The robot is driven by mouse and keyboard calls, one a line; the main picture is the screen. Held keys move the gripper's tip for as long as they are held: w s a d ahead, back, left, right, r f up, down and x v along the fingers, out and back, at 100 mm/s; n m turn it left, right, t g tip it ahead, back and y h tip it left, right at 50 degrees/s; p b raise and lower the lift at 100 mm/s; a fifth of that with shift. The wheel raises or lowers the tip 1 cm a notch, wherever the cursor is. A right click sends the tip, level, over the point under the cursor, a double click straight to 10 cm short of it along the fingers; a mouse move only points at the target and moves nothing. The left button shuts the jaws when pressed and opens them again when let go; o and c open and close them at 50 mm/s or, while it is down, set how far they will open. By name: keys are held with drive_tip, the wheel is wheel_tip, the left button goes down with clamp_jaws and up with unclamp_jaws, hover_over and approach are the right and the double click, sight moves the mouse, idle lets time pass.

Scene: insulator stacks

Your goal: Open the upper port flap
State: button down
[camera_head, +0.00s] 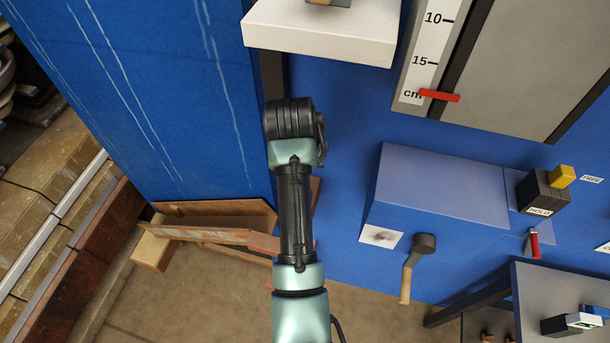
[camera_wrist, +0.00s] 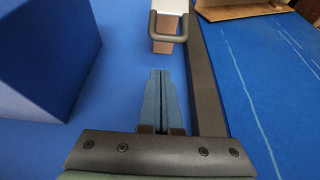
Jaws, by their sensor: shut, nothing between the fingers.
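No part can be made out for certain as the upper port flap. In the wrist view, a dark U-shaped handle (camera_wrist: 152,30) stands in front of a pale block with a brown end (camera_wrist: 168,46). In the head view, my arm reaches up in front of the blue panel, and the fingers cannot be made out there. A white ledge (camera_head: 318,38) juts out above the arm's end.
A dark upright bar (camera_wrist: 207,75) runs close right of my fingers. A blue box (camera_wrist: 45,55) stands left. In the head view, a blue housing (camera_head: 440,185) with a crank (camera_head: 408,275), a black block with a yellow knob (camera_head: 561,176) and a gauge (camera_head: 425,60) are right.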

drive_tip(key=shift+s+a+f+p, duration=0.2)
drive_tip(key=shift+s+f+p, duration=0.25)
drive_tip(key=shift+f+p, duration=0.35)
drive_tip(key=shift+s+a+f+p, duration=0.15)
drive_tip(key=shift+s+f+p, duration=0.3)
drive_tip(key=shift+f+p, duration=0.3)
